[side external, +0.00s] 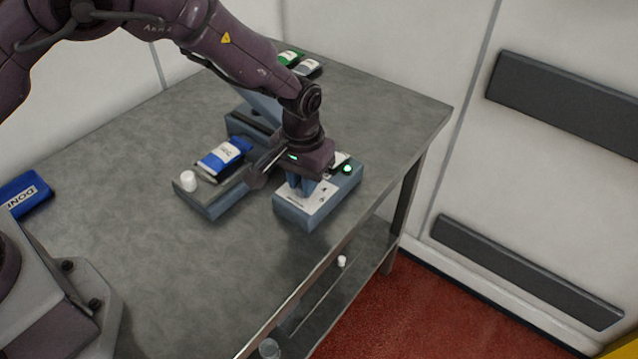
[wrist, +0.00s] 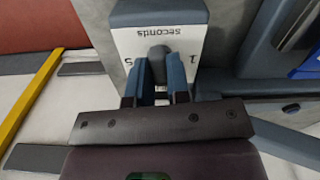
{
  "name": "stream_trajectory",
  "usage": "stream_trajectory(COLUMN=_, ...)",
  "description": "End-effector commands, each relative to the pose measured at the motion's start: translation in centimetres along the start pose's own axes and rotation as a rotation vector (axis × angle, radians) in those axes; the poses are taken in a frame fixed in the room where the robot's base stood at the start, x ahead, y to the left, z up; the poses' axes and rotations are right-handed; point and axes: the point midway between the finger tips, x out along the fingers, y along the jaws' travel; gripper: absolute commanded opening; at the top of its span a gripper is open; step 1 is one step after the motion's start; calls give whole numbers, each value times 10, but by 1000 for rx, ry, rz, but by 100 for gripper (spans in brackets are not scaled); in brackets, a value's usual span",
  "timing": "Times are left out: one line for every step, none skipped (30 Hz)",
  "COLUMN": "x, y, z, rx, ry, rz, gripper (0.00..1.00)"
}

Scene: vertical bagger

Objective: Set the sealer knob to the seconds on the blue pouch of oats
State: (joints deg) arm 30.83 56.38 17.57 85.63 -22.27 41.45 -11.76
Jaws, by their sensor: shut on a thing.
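The sealer's control box (side external: 318,209) is blue-grey with a white dial plate and stands on the table under my gripper (side external: 301,188). In the wrist view, my gripper (wrist: 160,82) points at the plate (wrist: 136,42), which shows "seconds" upside down, with a "1" and a "5" beside the fingers. My blue fingers are shut on the dark knob (wrist: 158,54). The fingers hide most of the scale, and I cannot tell the knob's setting. The blue pouch (side external: 223,157) with a white label lies on the sealer bed, left of my gripper; its small print is unreadable.
A green lamp (side external: 347,168) glows on the control box. A white cap (side external: 188,181) sits at the front left of the sealer bed (side external: 212,204). A green pouch (side external: 290,57) and a dark one (side external: 308,69) lie behind. A blue "DONE" bin (side external: 24,194) is far left.

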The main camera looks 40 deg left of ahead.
Motion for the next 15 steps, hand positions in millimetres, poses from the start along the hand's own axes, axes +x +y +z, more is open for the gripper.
stream_trajectory(x=-1, y=1, z=0, rx=-34, ry=1, rz=1, gripper=0)
stream_trajectory(x=-1, y=1, z=0, rx=-63, ry=1, rz=1, gripper=0)
stream_trajectory(x=-1, y=1, z=0, rx=-107, ry=0, rz=1, gripper=0)
stream_trajectory(x=-1, y=1, z=0, rx=-139, ry=0, rz=1, gripper=0)
stream_trajectory(x=-1, y=1, z=0, rx=-168, ry=0, rz=1, gripper=0)
stream_trajectory(x=-2, y=1, z=0, rx=-199, ry=0, rz=1, gripper=0)
stream_trajectory(x=-2, y=1, z=0, rx=-218, ry=0, rz=1, gripper=0)
stream_trajectory(x=-2, y=1, z=0, rx=-239, ry=0, rz=1, gripper=0)
stream_trajectory(x=-2, y=1, z=0, rx=-273, ry=0, rz=1, gripper=0)
stream_trajectory(x=-2, y=1, z=0, rx=-305, ry=0, rz=1, gripper=0)
stream_trajectory(x=-2, y=1, z=0, rx=-337, ry=0, rz=1, gripper=0)
stream_trajectory(x=-2, y=1, z=0, rx=-379, ry=0, rz=1, gripper=0)
stream_trajectory(x=-2, y=1, z=0, rx=-404, ry=0, rz=1, gripper=0)
stream_trajectory(x=-2, y=1, z=0, rx=-425, ry=-1, rz=1, gripper=0)
stream_trajectory(x=-2, y=1, z=0, rx=-452, ry=0, rz=1, gripper=0)
